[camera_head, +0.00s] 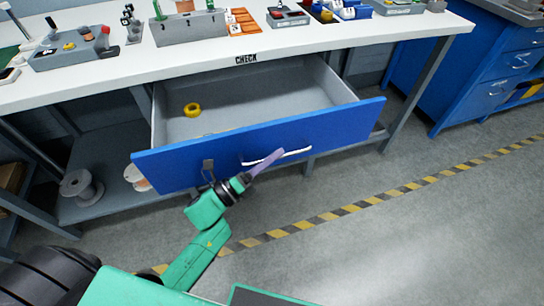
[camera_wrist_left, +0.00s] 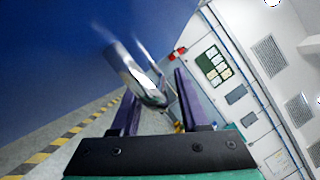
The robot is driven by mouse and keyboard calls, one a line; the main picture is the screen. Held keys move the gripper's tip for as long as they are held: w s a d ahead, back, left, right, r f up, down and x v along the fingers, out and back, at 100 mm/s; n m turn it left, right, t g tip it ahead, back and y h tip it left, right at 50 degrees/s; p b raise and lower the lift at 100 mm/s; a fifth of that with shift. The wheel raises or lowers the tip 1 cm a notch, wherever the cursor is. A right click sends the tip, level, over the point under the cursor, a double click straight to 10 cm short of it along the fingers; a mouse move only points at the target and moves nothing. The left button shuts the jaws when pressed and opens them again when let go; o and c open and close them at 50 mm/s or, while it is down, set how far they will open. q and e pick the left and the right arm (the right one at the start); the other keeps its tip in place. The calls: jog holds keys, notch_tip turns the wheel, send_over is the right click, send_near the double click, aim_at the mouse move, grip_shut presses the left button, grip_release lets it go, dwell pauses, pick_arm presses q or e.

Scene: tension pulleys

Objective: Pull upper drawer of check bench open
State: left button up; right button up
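The check bench (camera_head: 120,72) has a white top and a black "CHECK" label on its front edge. Its upper drawer (camera_head: 330,126) has a blue front and a grey inside, and is pulled far out. A yellow ring (camera_head: 192,109) lies in it. The pale bar handle (camera_head: 277,157) is on the drawer front; it also shows in the left wrist view (camera_wrist_left: 146,84). My left gripper (camera_head: 268,162) is at the handle, its purple fingers apart on either side of it in the left wrist view (camera_wrist_left: 155,88), with gaps visible. My right gripper is not in view.
Grey bins and an orange rack (camera_head: 242,22) stand on the bench top. Spools (camera_head: 82,187) sit on the lower shelf at the left. A blue cabinet (camera_head: 490,75) stands at the right. The floor in front is clear, with a yellow-black stripe (camera_head: 330,215).

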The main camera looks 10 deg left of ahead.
pick_arm(q)
jog(key=b+v, duration=0.1)
jog(key=v, duration=1.3)
jog(key=shift+s+a+b, duration=0.2)
jog(key=shift+b, duration=0.1)
jog(key=shift+f, duration=0.15)
